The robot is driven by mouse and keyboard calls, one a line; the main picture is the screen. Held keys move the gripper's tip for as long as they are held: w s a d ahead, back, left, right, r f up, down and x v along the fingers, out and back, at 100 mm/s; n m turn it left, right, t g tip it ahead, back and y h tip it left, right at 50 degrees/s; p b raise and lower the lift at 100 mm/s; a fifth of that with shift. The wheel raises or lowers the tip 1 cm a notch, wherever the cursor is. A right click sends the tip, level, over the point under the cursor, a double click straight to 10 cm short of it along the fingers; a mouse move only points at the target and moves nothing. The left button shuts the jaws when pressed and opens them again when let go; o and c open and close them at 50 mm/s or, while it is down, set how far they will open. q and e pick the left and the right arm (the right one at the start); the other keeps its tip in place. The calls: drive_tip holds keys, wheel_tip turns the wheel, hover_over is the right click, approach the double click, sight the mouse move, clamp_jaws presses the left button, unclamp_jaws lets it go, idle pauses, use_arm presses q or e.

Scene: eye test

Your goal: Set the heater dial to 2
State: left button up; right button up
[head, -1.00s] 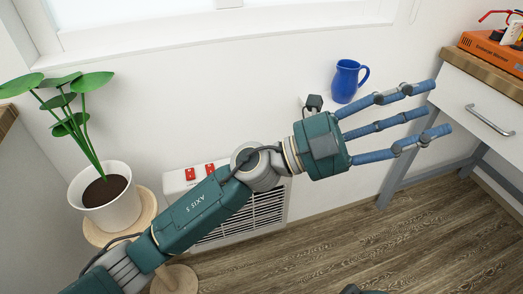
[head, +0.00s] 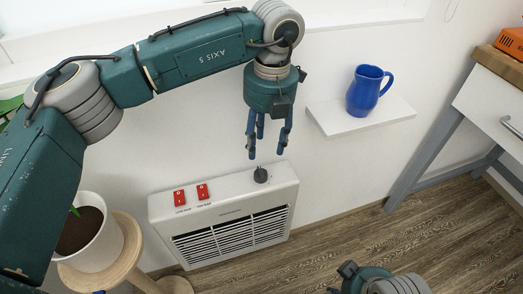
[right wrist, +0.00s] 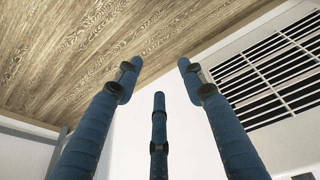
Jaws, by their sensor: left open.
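The heater (head: 225,212) is a white box with a dark grille low on the wall. Its dial (head: 261,174) is a small dark knob at the right end of its top; its setting is too small to read. My left gripper (head: 267,152) hangs fingers down just above the dial, open and empty, apart from it as far as I can tell. My right gripper (right wrist: 160,72) is open and empty in the right wrist view, with the heater's grille (right wrist: 268,72) at the right. Part of my right arm shows at the bottom of the head view.
Two red switches (head: 190,194) sit on the heater's top left. A blue jug (head: 366,90) stands on a white shelf (head: 362,117) right of my left gripper. A white plant pot (head: 95,245) on a wooden stand (head: 128,240) is at lower left.

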sight(262, 170)
use_arm(q)
drive_tip(key=f, duration=0.4)
drive_tip(key=f+b, duration=0.1)
drive_tip(key=f, duration=0.1)
drive_tip(key=shift+s+a, duration=0.2)
drive_tip(key=shift+a, duration=0.05)
wheel_tip(262, 170, down, 3)
drive_tip(key=shift+a+f+b, duration=0.1)
drive_tip(key=shift+f+b, duration=0.1)
drive_tip(key=shift+b, duration=0.1)
drive_tip(key=shift+w+f, duration=0.1)
drive_tip(key=shift+f, duration=0.35)
use_arm(e)
drive_tip(key=w, duration=0.1)
drive_tip(key=w+a+t, duration=0.1)
drive_tip(key=w, duration=0.1)
drive_tip(key=shift+w+f+t, duration=0.1)
drive_tip(key=shift+w+t, duration=0.05)
drive_tip(key=shift+t, duration=0.15)
use_arm(q)
drive_tip(key=shift+r, duration=0.1)
drive_tip(key=c, duration=1.1)
